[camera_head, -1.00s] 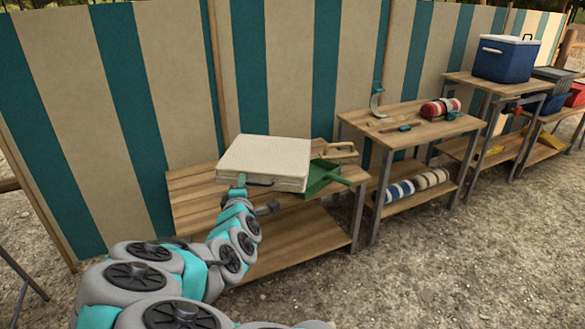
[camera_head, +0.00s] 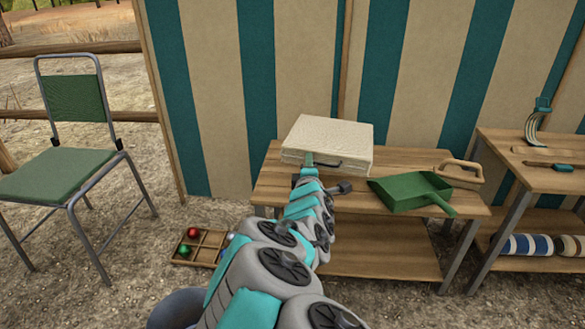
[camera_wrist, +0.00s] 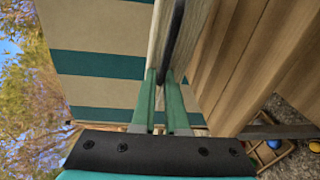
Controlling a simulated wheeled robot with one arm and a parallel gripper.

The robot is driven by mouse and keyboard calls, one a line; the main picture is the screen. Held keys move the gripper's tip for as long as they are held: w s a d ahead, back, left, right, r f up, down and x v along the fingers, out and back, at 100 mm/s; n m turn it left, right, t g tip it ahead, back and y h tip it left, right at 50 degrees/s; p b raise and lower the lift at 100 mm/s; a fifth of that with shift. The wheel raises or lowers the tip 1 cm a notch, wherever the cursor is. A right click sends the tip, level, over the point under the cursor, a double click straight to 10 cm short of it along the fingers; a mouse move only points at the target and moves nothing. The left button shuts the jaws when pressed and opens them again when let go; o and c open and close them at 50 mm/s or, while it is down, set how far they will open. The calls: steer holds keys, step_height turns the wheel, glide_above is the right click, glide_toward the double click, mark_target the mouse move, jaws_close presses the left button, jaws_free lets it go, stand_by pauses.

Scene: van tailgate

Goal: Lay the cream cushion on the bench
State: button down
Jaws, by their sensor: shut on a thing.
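The cream cushion (camera_head: 328,136) is a flat, pale block with a dark handle on its near side. My gripper (camera_head: 310,164) is shut on that handle; in the wrist view, the gripper (camera_wrist: 166,82) has the dark handle (camera_wrist: 173,35) between its green fingers. The cushion lies level over the back left part of the two-tier wooden bench (camera_head: 375,205). I cannot tell whether its underside touches the top. In the wrist view the cushion's pale side (camera_wrist: 159,38) is beside the bench planks (camera_wrist: 235,65).
A green dustpan (camera_head: 408,192) and a wooden-handled item (camera_head: 461,173) occupy the bench's right part. A divided tray with balls (camera_head: 200,246) is on the gravel at left, near a green chair (camera_head: 58,172). A striped wall (camera_head: 215,90) stands behind; another table (camera_head: 535,178) is at right.

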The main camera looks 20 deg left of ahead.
mark_target(291, 155)
steer(key=shift+n+y, duration=0.4)
steer(key=shift+y, duration=0.2)
steer(key=a, duration=0.1)
steer(key=s+a, duration=0.1)
steer(key=a, duration=0.2)
steer(key=shift+s+a+f, duration=0.15)
steer(key=shift+s+a, duration=0.1)
step_height(291, 155, down, 11)
steer(key=b, duration=0.4)
steer(key=shift+r, duration=0.2)
steer(key=c, duration=0.9)
jaws_free()
steer(key=shift+d, duration=0.1)
steer(key=shift+o, duration=0.5)
steer(key=o, duration=0.8)
